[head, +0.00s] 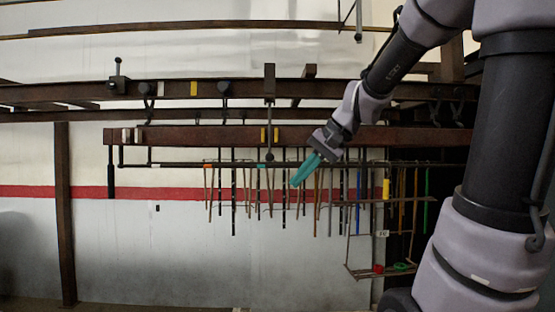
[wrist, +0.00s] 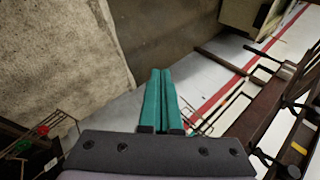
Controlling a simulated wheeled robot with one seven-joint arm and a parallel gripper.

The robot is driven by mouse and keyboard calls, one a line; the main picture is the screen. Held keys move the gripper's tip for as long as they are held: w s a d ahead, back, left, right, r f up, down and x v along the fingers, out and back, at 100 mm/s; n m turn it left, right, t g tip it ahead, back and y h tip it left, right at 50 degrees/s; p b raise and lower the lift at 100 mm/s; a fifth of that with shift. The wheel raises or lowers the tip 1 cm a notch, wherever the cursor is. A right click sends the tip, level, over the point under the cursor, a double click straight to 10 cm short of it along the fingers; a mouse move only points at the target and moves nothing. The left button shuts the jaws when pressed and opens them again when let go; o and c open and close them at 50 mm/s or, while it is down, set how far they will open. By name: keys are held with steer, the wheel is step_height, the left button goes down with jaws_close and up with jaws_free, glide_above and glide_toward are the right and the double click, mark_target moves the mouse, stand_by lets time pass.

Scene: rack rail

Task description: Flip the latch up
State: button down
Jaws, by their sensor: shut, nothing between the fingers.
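A dark vertical lever (head: 269,112) with a round knob at its lower end hangs across the rust-brown rail, between two yellow marks. It looks like the latch, but I cannot be sure. My gripper (head: 296,182) has teal fingers, pressed together and empty. In the head view it points down and left, a little below and right of the knob. I see no contact, and the depth between them is unclear. In the wrist view the shut fingers (wrist: 161,78) point at bare floor and wall, and I cannot pick out the latch there.
The brown lower rail (head: 200,136) spans the middle, with a longer beam (head: 60,92) above it. Several thin rods and tools (head: 233,200) hang below the rail near my gripper. A wire shelf (head: 380,270) hangs at right.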

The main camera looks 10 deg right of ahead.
steer(key=w+d+r+m+t+y, duration=0.1)
steer(key=w+d+t+y, duration=0.1)
steer(key=w, duration=0.7)
steer(key=w+d+r+m+t+y, duration=0.1)
steer(key=w+d+m+y, duration=0.1)
steer(key=w+d, duration=0.3)
steer(key=w+d+r+m+t+y, duration=0.1)
steer(key=w+d+t+y, duration=0.1)
steer(key=w, duration=1.1)
steer(key=shift+d+r+t, duration=0.3)
steer(key=shift+d+r, duration=0.05)
steer(key=shift+d, duration=0.4)
steer(key=w+a, duration=0.2)
steer(key=a, duration=0.7)
steer(key=shift+w, duration=0.4)
steer(key=shift+f, duration=0.1)
